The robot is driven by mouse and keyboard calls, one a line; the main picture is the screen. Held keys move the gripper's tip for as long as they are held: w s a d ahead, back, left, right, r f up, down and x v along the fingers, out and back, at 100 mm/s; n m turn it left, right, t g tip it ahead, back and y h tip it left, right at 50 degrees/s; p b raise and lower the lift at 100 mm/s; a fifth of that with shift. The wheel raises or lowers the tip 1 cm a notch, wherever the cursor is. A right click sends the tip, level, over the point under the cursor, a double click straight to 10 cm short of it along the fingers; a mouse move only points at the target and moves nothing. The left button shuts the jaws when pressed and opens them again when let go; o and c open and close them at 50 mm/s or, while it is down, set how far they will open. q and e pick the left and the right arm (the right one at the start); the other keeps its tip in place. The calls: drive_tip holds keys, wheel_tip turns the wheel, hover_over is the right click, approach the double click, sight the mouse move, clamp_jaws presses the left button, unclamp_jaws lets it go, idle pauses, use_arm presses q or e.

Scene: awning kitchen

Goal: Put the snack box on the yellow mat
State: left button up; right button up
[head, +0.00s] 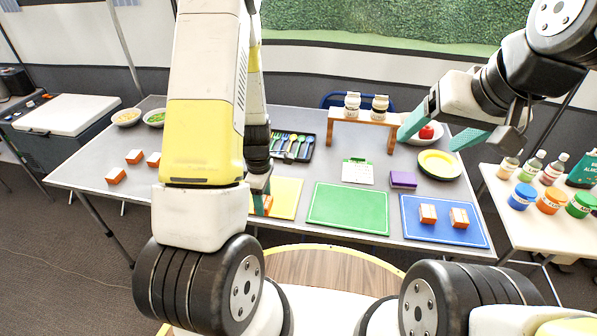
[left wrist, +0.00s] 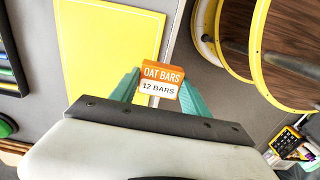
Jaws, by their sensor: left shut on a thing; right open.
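My left gripper (head: 260,188) is shut on an orange and white snack box (head: 264,205), labelled "OAT BARS 12 BARS" in the left wrist view (left wrist: 160,80). The left gripper's teal fingers (left wrist: 160,92) are on both sides of the box. The yellow mat (head: 287,195) lies on the grey table, partly hidden behind my left arm. In the left wrist view the mat (left wrist: 105,40) reaches up to the box, which overlaps its edge near a corner. I cannot tell whether the box touches it. My right gripper (head: 441,131) is open and empty above the table's right side.
A green mat (head: 348,208) lies right of the yellow mat. A blue mat (head: 425,233) holds two orange boxes (head: 459,217). More orange boxes (head: 116,175) lie at the table's left. A cutlery tray (head: 300,147) and a small wooden shelf (head: 362,119) stand behind.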

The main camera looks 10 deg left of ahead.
use_arm(q)
hover_over(285, 196)
drive_tip(key=shift+s+f, duration=0.15)
drive_tip(key=shift+f, duration=0.4)
drive_tip(key=shift+d+f, duration=0.1)
drive_tip(key=shift+f, duration=1.65)
drive_tip(key=o, duration=1.4)
drive_tip(key=shift+f, duration=0.15)
